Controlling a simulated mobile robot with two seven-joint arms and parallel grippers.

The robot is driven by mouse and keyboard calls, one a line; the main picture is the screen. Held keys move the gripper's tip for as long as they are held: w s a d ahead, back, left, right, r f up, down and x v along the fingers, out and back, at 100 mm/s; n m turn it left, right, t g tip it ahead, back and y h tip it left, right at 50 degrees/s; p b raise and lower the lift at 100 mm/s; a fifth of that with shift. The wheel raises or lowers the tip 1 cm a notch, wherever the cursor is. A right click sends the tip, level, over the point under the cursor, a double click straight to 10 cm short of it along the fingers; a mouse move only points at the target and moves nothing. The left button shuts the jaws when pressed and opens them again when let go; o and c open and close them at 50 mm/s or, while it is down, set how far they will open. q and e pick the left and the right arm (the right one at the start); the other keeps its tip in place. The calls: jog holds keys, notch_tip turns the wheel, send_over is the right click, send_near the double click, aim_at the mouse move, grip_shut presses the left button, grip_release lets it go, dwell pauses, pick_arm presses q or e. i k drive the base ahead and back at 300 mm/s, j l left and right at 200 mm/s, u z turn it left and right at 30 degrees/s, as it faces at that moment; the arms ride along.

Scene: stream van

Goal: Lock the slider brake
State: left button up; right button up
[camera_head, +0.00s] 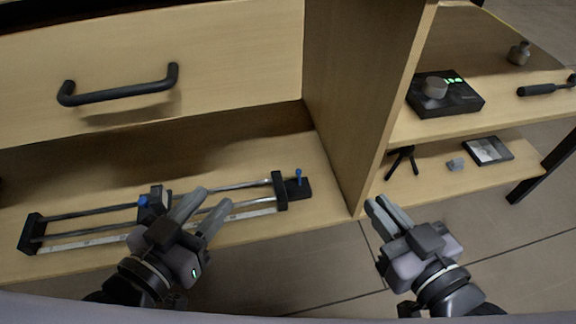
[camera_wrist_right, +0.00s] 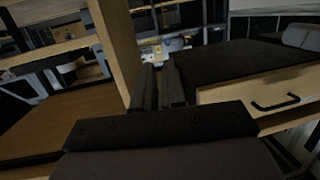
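The camera slider (camera_head: 85,211) lies on the lower shelf in the head view, with two rails between dark end blocks. A dark carriage (camera_head: 152,203) with a small blue part stands on the rails left of the middle. A blue upright lever (camera_head: 298,176) stands on the right end block. My left gripper (camera_head: 212,197) is open and empty, with its fingers over the front of the rails, just right of the carriage. My right gripper (camera_head: 376,201) is empty with its fingers close together, right of the divider. Its fingers also show in the right wrist view (camera_wrist_right: 160,85).
A drawer with a black handle (camera_head: 118,88) is above the slider. A wooden divider (camera_head: 357,100) stands right of it. Right shelves hold a black box with a knob (camera_head: 445,95), a small tripod (camera_head: 401,160) and a framed tile (camera_head: 488,151). Floor is clear between my grippers.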

aim_at(298, 172)
jog(key=i+j+u, duration=0.1)
jog(key=j+u, duration=0.15)
jog(key=i+j+u, duration=0.2)
jog(key=j, duration=0.25)
jog(key=j+u, duration=0.25)
jog(key=i+j, duration=0.05)
